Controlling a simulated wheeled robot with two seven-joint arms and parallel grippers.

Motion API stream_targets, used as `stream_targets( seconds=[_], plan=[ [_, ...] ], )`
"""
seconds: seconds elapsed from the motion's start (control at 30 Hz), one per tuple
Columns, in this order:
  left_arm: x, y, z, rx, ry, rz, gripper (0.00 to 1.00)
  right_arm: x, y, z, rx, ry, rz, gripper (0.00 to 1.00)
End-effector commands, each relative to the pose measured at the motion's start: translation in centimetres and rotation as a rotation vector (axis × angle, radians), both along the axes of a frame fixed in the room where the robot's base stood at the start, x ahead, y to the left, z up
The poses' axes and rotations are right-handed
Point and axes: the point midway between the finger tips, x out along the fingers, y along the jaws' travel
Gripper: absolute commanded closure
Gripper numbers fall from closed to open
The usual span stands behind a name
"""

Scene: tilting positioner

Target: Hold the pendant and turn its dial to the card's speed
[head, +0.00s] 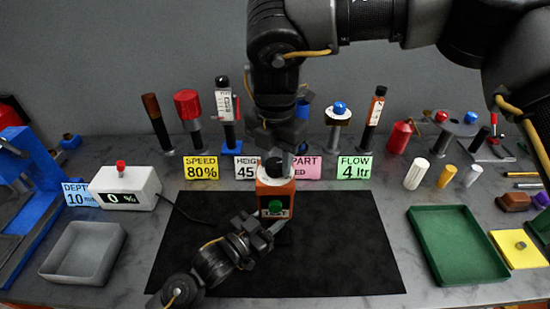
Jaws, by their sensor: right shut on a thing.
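The pendant (262,192) is an orange box with a green button on its front, upright on the black mat. A dark and white dial (268,170) shows at its top, partly hidden by my gripper. My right gripper (279,163) reaches down from above and is shut on the dial. My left gripper (276,229) comes from the lower left, its fingertips at the pendant's lower front; whether they grip it is unclear. The yellow speed card (201,168) reads 80%. The white display box (125,188) with a red knob reads 0 %.
The black mat (350,255) is otherwise clear. A grey tray (83,253) stands left and a green tray (457,246) right. Other cards, including the green flow card (354,168), and several upright tools line the back. A dark cable runs from the display box toward the pendant.

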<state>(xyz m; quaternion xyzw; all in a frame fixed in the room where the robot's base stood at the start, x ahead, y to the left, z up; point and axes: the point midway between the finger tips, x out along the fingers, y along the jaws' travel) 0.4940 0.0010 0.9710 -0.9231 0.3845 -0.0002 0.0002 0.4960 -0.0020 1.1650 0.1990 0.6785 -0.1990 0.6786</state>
Motion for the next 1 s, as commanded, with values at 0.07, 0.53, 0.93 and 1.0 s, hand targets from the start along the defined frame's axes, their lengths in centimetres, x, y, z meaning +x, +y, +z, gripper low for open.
stream_targets(
  seconds=[0.07, 0.53, 0.93, 1.0],
  plan=[
    [0.16, 0.15, -0.01, -0.001, 0.002, 0.005, 1.0, -0.02, -0.01, 0.01, 0.001, 0.002, 0.061, 0.85],
    [0.18, 0.18, -0.01, -0.001, 0.003, 0.006, 1.0, -0.06, -0.04, 0.01, 0.0, 0.004, 0.505, 0.85],
    [0.19, 0.2, -0.01, -0.001, 0.003, 0.007, 1.0, -0.05, -0.05, 0.0, 0.0, 0.005, 0.885, 0.85],
    [0.2, 0.21, -0.01, -0.001, 0.003, 0.007, 1.0, -0.06, -0.06, 0.01, 0.0, 0.006, 0.952, 0.85]
  ],
)
